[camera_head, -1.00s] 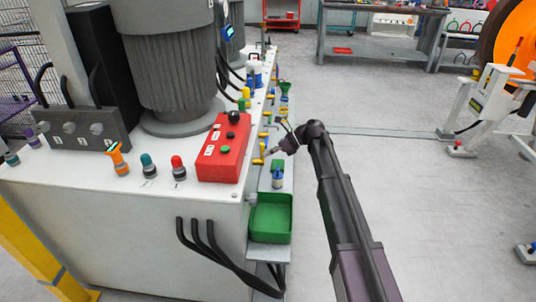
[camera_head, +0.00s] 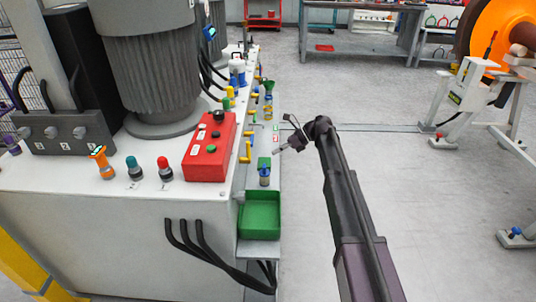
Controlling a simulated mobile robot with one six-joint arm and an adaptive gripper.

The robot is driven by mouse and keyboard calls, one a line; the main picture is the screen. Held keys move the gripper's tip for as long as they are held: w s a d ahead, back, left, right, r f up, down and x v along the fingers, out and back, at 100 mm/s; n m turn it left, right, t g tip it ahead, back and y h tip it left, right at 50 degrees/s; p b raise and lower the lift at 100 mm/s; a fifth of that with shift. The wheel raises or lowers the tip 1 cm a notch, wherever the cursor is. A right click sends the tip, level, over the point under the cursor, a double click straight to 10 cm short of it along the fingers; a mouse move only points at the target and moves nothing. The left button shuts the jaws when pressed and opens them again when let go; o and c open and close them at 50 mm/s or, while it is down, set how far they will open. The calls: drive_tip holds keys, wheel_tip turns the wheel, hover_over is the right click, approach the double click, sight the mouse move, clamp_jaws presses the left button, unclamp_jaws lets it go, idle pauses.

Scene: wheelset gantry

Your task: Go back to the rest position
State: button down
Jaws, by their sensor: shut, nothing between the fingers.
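My gripper (camera_head: 284,149) is at the end of my dark arm, right of the machine's side edge, over the grey floor. It is small in the view and looks shut and empty, apart from the yellow-handled valves (camera_head: 246,152) on the machine's side. My arm reaches up from the bottom right of the view. No marker of a rest position shows.
The white machine (camera_head: 90,230) with a red control box (camera_head: 210,147) fills the left. A green tray (camera_head: 260,216) sticks out from its side, with a small blue bottle (camera_head: 264,177) behind it. A white stand (camera_head: 470,92) holds an orange wheel (camera_head: 497,40) at the right. Floor between is clear.

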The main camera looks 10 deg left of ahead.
drive_tip(key=shift+w+d, duration=0.4)
drive_tip(key=shift+d, duration=0.1)
drive_tip(key=s+d+f+n+t+h, duration=0.2)
drive_tip(key=s+d+f+n+h, duration=0.15)
drive_tip(key=s+d+n, duration=0.45)
drive_tip(key=s+d+f+n+t+h, duration=0.1)
drive_tip(key=s+d+f+n+h, duration=0.25)
drive_tip(key=s+d, duration=0.85)
drive_tip(key=s+d+f+n+t+h, duration=0.2)
drive_tip(key=s+d+f+n+h, duration=0.15)
drive_tip(key=s+d+n, duration=0.6)
drive_tip(key=w+d+r+m+p, duration=0.1)
drive_tip(key=r+p, duration=1)
drive_tip(key=r, duration=0.1)
drive_tip(key=w+d+r+m+p, duration=0.1)
drive_tip(key=w+r+p, duration=0.1)
drive_tip(key=r+p, duration=1)
drive_tip(key=shift+d+m+h, duration=0.3)
drive_tip(key=shift+h, duration=0.05)
